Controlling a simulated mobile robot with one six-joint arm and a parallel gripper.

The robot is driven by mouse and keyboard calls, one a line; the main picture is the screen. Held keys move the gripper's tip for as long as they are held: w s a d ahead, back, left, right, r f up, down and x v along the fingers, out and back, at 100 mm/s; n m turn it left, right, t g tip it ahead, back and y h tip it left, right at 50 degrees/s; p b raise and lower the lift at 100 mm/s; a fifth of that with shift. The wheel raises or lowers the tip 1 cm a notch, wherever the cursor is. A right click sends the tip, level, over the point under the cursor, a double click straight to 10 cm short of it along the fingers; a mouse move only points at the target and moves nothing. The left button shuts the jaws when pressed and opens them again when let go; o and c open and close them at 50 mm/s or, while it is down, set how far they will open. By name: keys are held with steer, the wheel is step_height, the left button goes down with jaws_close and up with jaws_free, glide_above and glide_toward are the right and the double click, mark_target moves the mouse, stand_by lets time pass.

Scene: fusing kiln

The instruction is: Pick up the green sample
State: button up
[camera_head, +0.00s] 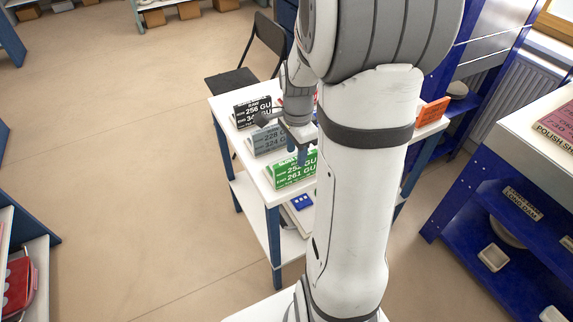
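The green sample (291,171) is a block with white lettering, at the near edge of the white table. My gripper (297,150) points down from the arm, at or just above the green sample's upper edge in the picture. Its fingers are small and partly overlap the sample, so I cannot tell whether they touch it or how far apart they are. My arm hides the table to the right of the green sample.
A grey sample (268,139) and a black sample (252,110) stand behind the green one. An orange block (432,111) lies on the table's right side. A black folding chair (236,80) stands behind the table. Blue shelving (507,217) is at right; open floor at left.

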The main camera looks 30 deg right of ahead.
mark_target(296, 166)
step_height(296, 166, down, 6)
steer(key=shift+s+r, duration=0.1)
jaws_close()
stand_by(0.5)
